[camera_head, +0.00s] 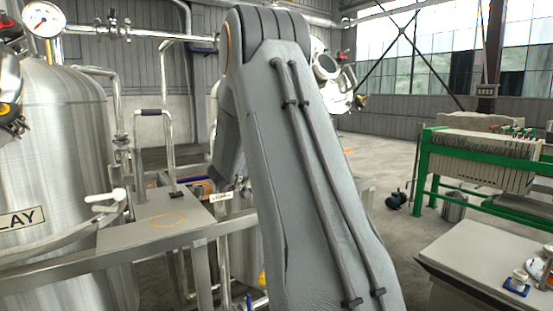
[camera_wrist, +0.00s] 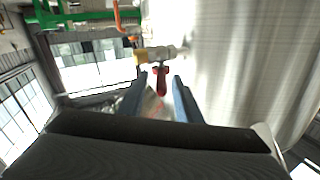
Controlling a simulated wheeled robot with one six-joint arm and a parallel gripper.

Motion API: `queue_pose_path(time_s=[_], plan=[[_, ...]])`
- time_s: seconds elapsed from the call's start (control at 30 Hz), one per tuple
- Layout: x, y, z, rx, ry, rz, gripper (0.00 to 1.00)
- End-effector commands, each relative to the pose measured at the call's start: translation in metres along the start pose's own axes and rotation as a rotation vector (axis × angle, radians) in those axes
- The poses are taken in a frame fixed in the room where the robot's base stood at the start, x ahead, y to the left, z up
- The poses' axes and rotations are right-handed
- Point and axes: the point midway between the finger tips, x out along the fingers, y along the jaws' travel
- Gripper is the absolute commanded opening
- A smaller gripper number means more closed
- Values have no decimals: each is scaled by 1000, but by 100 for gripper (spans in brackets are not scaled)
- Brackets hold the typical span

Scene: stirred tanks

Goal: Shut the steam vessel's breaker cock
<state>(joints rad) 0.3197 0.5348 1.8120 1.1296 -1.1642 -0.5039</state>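In the wrist view, a small cock with a red lever (camera_wrist: 161,82) and a brass-and-silver body (camera_wrist: 155,54) sits against a large brushed-steel vessel (camera_wrist: 235,45). The red lever hangs across the pipe line, toward me. My gripper (camera_wrist: 160,75) is open, its two blue-grey fingers on either side of the lever, with gaps visible. I cannot tell whether they touch it. In the head view my arm blocks the middle, hiding the gripper and this cock. A small white tag (camera_head: 221,196) there is too small to read surely.
In the head view, a steel tank (camera_head: 60,140) with a pressure gauge (camera_head: 43,19) and a white-handled valve (camera_head: 106,199) stands at left. Steel rails and pipes surround a platform (camera_head: 150,222). A green-framed press (camera_head: 470,160) and a bench (camera_head: 480,262) stand at right, with open floor between.

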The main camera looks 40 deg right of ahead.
Motion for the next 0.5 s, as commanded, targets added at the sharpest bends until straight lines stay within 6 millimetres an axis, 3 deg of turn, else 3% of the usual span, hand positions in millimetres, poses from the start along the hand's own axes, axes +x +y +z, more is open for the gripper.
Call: queue_pose_path(time_s=[0.27, 0.5], plan=[[-5, -2, 2, -1, -2, -3, 31], [-38, -2, 2, 0, -2, -4, 31]])
